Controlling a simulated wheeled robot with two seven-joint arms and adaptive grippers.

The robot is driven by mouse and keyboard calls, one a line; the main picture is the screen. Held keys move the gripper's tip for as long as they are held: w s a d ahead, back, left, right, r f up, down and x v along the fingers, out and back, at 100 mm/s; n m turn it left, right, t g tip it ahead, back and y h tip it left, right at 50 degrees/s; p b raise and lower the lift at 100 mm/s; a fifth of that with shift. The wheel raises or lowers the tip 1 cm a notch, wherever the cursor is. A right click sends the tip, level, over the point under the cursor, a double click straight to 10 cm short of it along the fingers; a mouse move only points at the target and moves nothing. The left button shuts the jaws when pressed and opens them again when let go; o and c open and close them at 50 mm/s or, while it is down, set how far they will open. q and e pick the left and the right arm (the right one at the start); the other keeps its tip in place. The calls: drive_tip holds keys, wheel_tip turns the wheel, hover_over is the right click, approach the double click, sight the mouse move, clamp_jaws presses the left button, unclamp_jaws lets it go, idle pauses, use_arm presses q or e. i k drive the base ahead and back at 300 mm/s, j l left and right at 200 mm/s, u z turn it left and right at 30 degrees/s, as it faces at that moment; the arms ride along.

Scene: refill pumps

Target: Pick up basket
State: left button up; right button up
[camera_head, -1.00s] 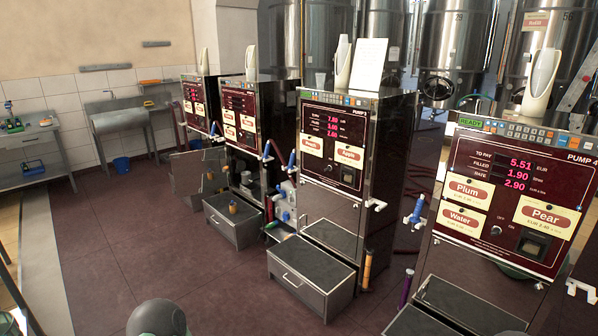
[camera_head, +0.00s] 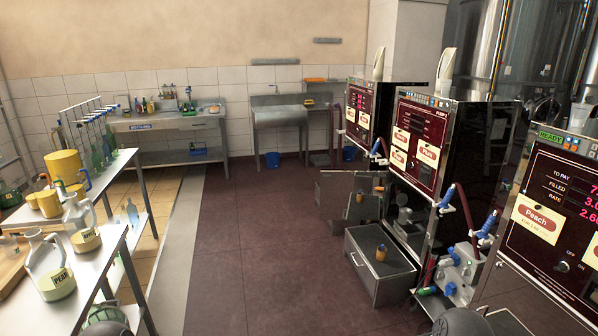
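I cannot make out a thing that is clearly a basket. A small blue container (camera_head: 197,150) sits on the lower shelf of the back workbench, too small to tell what it is. Neither of my grippers shows; only dark rounded parts, probably of my arms, show at the bottom edge.
A steel table (camera_head: 122,160) with jugs, including a yellow pitcher (camera_head: 64,168), stands at the left. The dark floor (camera_head: 265,240) between is clear.

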sight(381, 253)
drive_tip(key=i+j, duration=0.1)
drive_tip(key=i, duration=0.9)
drive_tip(key=i+j, duration=0.1)
drive_tip(key=i, duration=0.95)
drive_tip(key=i+l+z, duration=0.15)
drive_tip(key=i+z, duration=0.15)
drive_tip(key=i, duration=0.15)
drive_tip(key=i+z, duration=0.3)
drive_tip(key=i, duration=0.2)
drive_tip(key=i+z, duration=0.3)
drive_tip(key=i, duration=0.2)
drive_tip(key=i+j+z, duration=0.3)
drive_tip(key=i, duration=0.15)
drive_tip(key=i+j+z, duration=0.3)
drive_tip(key=i, duration=0.15)
